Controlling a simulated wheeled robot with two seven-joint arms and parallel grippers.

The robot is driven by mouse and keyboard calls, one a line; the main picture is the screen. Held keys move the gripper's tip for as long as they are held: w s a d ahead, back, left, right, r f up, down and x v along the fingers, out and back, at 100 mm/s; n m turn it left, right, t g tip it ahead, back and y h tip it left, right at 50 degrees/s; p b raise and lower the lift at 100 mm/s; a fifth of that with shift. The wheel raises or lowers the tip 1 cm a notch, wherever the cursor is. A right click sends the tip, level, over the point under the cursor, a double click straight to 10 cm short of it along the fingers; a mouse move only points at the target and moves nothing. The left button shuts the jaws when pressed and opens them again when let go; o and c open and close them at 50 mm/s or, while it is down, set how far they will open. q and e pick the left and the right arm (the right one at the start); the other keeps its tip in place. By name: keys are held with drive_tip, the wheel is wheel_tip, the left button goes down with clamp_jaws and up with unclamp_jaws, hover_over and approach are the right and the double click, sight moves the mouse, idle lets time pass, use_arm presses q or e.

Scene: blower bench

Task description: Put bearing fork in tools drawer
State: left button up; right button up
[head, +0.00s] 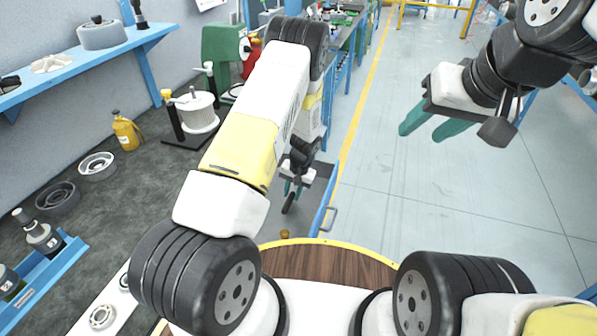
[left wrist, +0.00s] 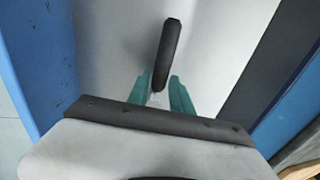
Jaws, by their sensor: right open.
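The open tools drawer (head: 323,209) has a blue front with a handle and a light grey inside; a blue wall of it shows in the left wrist view (left wrist: 38,60). My left gripper (head: 290,187) points down over the drawer. Its teal fingers (left wrist: 164,86) are closed around a dark, long piece, which I take to be the bearing fork (left wrist: 168,48). Its dark end (head: 288,204) shows below the fingers; the rest is hidden. I cannot tell whether it touches the drawer floor. My right gripper (head: 421,127) is open and empty, above the floor at the right.
A small brass-coloured part (head: 284,233) lies near the drawer's close end. The dark bench (head: 130,185) at left holds bearing rings, a yellow bottle (head: 127,131), a spool stand (head: 198,112) and a blue tray (head: 50,262). A round wooden top (head: 325,262) is close to me. The floor at right is clear.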

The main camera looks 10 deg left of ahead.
use_arm(q)
drive_tip(key=o, duration=0.3)
drive_tip(key=shift+r, duration=0.1)
drive_tip(key=r, duration=0.2)
drive_tip(key=d+r, duration=0.1)
drive_tip(key=r, duration=0.4)
drive_tip(key=shift+s+d+r, duration=0.2)
drive_tip(key=shift+d+r, duration=0.05)
drive_tip(key=shift+r, duration=0.1)
